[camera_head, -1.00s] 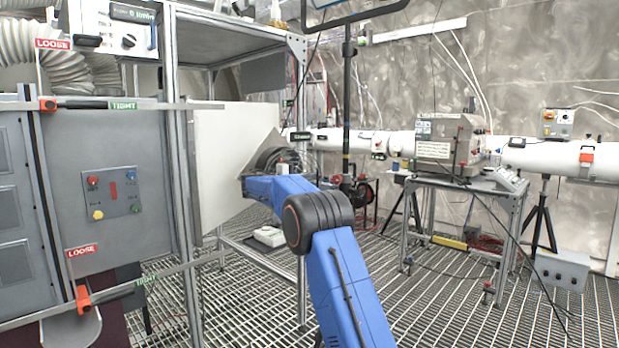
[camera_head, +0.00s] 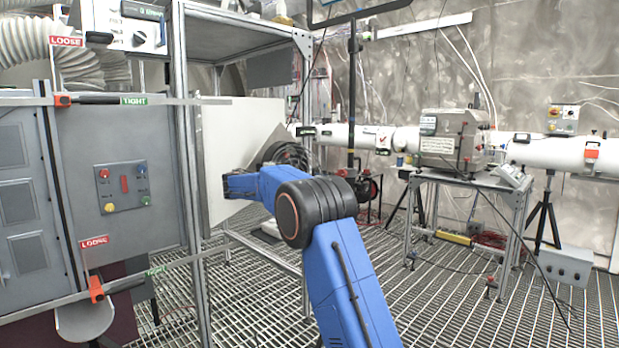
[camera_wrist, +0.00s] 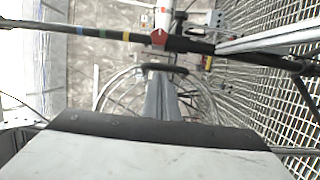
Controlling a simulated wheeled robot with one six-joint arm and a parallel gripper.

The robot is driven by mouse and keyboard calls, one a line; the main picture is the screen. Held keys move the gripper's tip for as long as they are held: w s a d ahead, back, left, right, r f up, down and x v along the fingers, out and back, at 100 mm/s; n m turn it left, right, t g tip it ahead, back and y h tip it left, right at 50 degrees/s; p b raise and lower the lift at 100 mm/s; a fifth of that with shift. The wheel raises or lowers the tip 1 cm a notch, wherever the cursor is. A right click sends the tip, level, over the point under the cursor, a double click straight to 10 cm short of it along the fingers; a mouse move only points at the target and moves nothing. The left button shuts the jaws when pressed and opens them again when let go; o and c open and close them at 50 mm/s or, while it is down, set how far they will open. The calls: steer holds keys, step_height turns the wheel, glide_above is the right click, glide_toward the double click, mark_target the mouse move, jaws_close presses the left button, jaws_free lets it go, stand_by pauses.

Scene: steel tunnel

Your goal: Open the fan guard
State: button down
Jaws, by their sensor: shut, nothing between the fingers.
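The fan guard looks to be the round wire ring (camera_wrist: 203,97) ahead of my gripper in the wrist view, with thin curved wires on both sides of a grey bar (camera_wrist: 160,100). A dark curved piece (camera_wrist: 165,69) sits at its top. In the head view a dark ringed round unit (camera_head: 286,153) shows behind my arm, beside a pale panel (camera_head: 240,140); my arm covers its lower part. My gripper (camera_wrist: 150,130) fills the bottom of the wrist view as a pale block with a dark front edge, shut and empty, apart from the ring. Its fingertips are not clearly visible.
A metal frame post (camera_head: 188,150) and a grey cabinet (camera_head: 120,165) with LOOSE and TIGHT labels stand at left. A dark upright pole (camera_head: 352,110) rises behind my arm. A table (camera_head: 465,183) carries equipment at right.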

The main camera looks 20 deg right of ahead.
steer(key=shift+s+a, duration=0.3)
steer(key=shift+a, duration=0.65)
steer(key=shift+s+a, duration=0.3)
steer(key=shift+a, duration=0.6)
